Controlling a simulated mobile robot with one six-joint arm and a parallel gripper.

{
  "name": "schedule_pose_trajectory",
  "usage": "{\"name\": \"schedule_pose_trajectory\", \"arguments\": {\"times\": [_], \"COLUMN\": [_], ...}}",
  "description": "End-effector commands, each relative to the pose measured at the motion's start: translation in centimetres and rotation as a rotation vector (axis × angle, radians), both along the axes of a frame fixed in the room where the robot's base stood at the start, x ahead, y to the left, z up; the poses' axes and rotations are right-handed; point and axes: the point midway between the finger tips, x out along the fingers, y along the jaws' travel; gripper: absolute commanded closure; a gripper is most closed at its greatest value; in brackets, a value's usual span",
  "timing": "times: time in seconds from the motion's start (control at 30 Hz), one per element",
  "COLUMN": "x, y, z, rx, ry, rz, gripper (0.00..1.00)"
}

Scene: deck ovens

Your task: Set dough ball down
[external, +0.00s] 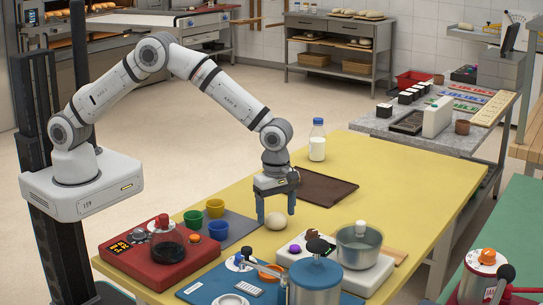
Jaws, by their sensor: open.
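The dough ball (275,221) is a pale, round lump that appears to rest on the yellow table (400,200), near the edge of a grey mat. My gripper (275,210) points down over it, with one finger to the left of the ball and the other to its upper right. The fingers are open, and the ball shows between and just below the fingertips. Whether a finger touches the ball cannot be told from this view.
Blue, green and yellow cups (215,209) stand left of my gripper, beside a red device (162,258). A steel pot (358,248) stands at the front right. The table's right side is clear.

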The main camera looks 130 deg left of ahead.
Motion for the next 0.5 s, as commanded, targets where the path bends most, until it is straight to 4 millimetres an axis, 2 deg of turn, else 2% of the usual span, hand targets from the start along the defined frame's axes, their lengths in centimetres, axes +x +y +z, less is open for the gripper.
{"name": "schedule_pose_trajectory", "arguments": {"times": [0.3, 0.5], "x": [0.1, 0.1], "y": [0.0, 0.0], "z": [6.8, 9.8], "rx": [0.001, 0.001], "ry": [-0.005, -0.003], "rz": [0.0, 0.0], "gripper": [0.27, 0.27]}}
